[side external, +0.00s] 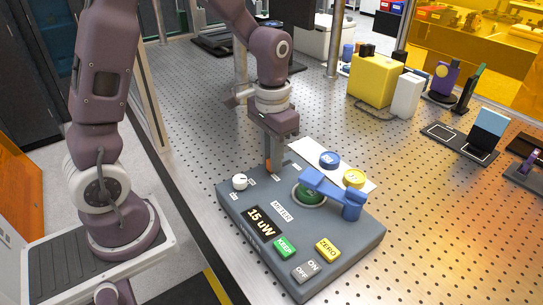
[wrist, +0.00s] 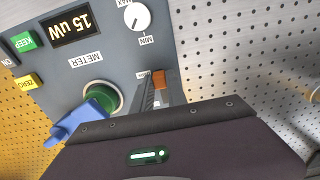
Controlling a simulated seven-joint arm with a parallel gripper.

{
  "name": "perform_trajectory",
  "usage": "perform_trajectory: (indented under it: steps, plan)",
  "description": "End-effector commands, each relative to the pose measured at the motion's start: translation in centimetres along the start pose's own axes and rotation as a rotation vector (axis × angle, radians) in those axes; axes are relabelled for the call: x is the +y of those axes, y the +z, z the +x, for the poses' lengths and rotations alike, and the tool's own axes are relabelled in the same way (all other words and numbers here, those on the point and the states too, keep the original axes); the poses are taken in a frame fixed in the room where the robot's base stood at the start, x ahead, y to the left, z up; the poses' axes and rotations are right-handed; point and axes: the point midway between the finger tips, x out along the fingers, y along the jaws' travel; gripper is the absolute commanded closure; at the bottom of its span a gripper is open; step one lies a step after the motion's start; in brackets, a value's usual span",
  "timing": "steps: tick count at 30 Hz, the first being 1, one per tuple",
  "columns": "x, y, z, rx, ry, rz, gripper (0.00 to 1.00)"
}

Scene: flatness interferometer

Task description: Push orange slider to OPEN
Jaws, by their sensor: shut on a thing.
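The orange slider (side external: 268,167) is at the back edge of the dark grey meter box (side external: 228,205), mostly hidden by the fingers. It also shows in the wrist view (wrist: 158,78) as a small orange block at the fingertips. My gripper (side external: 272,166) points straight down at the box and is shut on the orange slider. In the wrist view the fingers (wrist: 158,92) reach to the slider. A small white label (wrist: 141,76) lies beside it, too small to read. I cannot see an OPEN mark.
On the box are a white knob (side external: 240,182), a 15 uW display (side external: 261,222), a green KEEP button (side external: 285,247), a yellow ZERO button (side external: 327,249) and a blue arm (side external: 332,190) over a green disc (side external: 307,194). Blue and yellow discs lie on a white sheet behind.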

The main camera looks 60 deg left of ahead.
Motion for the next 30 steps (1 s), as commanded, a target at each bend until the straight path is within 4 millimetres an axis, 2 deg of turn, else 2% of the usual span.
perform_trajectory:
  steps: [6,9,18,19,22,30]
  plan:
    - [0.0,-3.7,-0.1,0.006,0.000,0.000,1.00]
    - [0.0,-4.8,-0.1,0.007,-0.001,0.000,1.00]
    - [0.0,-5.2,-0.2,0.013,-0.001,-0.001,1.00]
    - [0.0,-5.2,-0.2,0.014,-0.001,-0.001,0.78]
    - [0.0,-5.2,-0.2,0.012,-0.001,-0.001,0.60]
    - [0.0,-5.0,-0.1,0.006,0.000,0.000,0.60]
